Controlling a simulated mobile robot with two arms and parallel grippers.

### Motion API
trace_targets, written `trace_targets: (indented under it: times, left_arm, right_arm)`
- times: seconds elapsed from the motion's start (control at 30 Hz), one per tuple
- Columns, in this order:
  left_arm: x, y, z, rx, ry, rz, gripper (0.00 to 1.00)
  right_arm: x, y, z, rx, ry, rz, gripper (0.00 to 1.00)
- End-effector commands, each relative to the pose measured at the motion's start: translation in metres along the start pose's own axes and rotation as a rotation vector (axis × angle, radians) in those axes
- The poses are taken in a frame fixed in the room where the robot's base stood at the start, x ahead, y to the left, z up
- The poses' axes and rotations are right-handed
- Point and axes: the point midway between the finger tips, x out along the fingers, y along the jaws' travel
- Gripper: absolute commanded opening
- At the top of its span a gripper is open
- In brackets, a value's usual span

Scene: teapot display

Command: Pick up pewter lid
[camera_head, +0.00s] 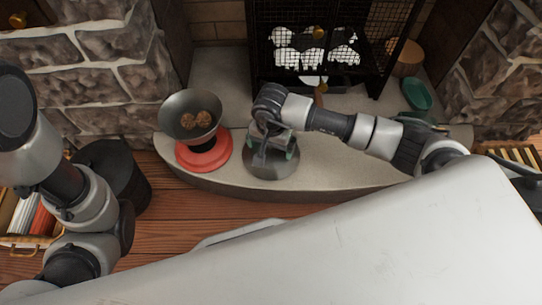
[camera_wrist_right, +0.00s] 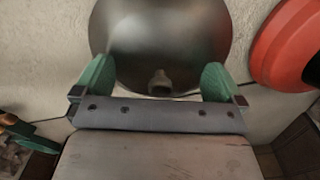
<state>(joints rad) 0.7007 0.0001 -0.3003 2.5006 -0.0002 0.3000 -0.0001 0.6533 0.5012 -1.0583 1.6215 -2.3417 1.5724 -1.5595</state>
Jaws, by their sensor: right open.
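A round, domed, dark grey metal piece, which I take for the pewter lid (camera_head: 267,168), sits on the pale stone ledge, partly covered by my right gripper. It fills the upper middle of the right wrist view (camera_wrist_right: 160,40), with a small knob or spout-like bump near its lower edge. My right gripper (camera_head: 272,154) is open above it. In the right wrist view the green fingertips (camera_wrist_right: 158,80) stand on either side of the lower part of the dome. I cannot tell whether they touch it. My left gripper is not in view, only my left arm.
A red scale (camera_head: 205,154) with a grey bowl (camera_head: 178,125) holding brown balls stands close left of the dome. A green dish (camera_head: 417,95) lies at the right of the ledge (camera_head: 335,172). A black mesh screen (camera_head: 345,20) stands behind. A black bin (camera_head: 118,170) is at left.

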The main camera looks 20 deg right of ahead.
Motion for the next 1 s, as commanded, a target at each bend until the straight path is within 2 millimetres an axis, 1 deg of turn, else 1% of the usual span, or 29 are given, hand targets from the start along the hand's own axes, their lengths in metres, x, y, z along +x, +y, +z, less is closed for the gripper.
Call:
trace_targets:
  times: [0.03,0.23,0.27,0.5,0.6,0.77,0.8,1.0]
  left_arm:
    - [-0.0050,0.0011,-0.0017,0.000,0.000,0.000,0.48]
    - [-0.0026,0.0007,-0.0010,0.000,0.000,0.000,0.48]
    - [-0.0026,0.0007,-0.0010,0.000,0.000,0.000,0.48]
    - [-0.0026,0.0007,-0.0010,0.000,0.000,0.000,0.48]
    - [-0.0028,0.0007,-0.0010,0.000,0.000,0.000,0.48]
    - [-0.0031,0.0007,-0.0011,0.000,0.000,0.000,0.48]
    - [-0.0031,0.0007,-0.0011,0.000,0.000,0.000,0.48]
    - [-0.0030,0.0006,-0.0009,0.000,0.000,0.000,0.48]
  right_arm:
    - [0.0061,-0.0002,0.0000,0.001,0.000,0.000,1.00]
    - [0.0037,-0.0001,-0.0004,0.001,0.001,0.000,1.00]
    - [0.0037,-0.0001,-0.0004,0.001,0.001,0.000,0.97]
    - [0.0042,0.0001,-0.0002,0.001,0.000,0.000,0.60]
    - [0.0050,0.0004,0.0000,0.001,0.000,0.002,0.47]
    - [0.0065,0.0010,0.0003,0.001,-0.001,0.004,0.46]
    - [0.0066,0.0010,0.0003,0.001,-0.001,0.004,0.41]
    - [0.0077,0.0018,0.0008,0.001,-0.002,0.007,0.41]
